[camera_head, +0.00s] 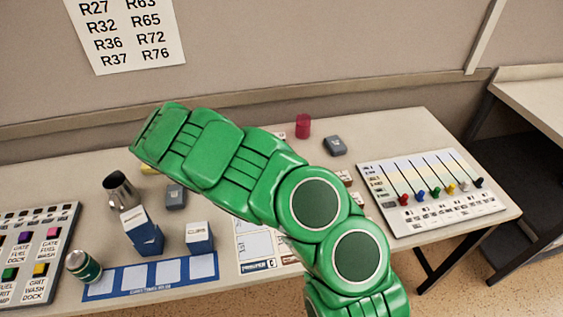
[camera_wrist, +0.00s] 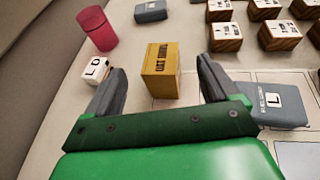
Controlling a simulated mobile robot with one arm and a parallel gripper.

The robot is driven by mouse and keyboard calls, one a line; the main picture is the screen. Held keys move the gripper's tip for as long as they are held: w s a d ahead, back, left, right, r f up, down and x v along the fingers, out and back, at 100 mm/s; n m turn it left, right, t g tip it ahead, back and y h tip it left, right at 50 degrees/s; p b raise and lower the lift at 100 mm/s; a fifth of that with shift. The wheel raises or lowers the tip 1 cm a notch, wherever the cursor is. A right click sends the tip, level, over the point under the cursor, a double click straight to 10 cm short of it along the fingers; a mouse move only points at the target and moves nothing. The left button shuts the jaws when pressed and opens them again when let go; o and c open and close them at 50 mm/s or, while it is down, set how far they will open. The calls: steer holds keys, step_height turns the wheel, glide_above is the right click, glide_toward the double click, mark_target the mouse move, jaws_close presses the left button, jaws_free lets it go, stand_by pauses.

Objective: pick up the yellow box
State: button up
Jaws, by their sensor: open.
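My gripper (camera_wrist: 160,66) is open, with one finger on each side of the box in the picture. Gaps show between the box and both fingers, and the jaws look empty. In the head view my green arm crosses the table and my fingers cannot be seen. A small yellow patch (camera_head: 148,169) shows below the arm's end there; I cannot tell what it belongs to.
In the wrist view, a white lettered block (camera_wrist: 96,70) is close left of the left finger and a grey box (camera_wrist: 278,104) is by the right finger. A red cylinder (camera_wrist: 97,29) stands behind; several wooden blocks (camera_wrist: 225,38) are at upper right.

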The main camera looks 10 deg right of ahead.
steer(key=shift+w+a+f, duration=0.15)
steer(key=shift+a+f, duration=0.05)
steer(key=shift+f, duration=0.15)
steer(key=shift+r+x, duration=0.15)
steer(key=shift+x, duration=1.75)
steer(key=shift+r+x, duration=0.15)
steer(key=shift+x, duration=1.75)
steer(key=shift+s+d, duration=0.15)
steer(key=shift+s, duration=0.05)
steer(key=c, duration=1.2)
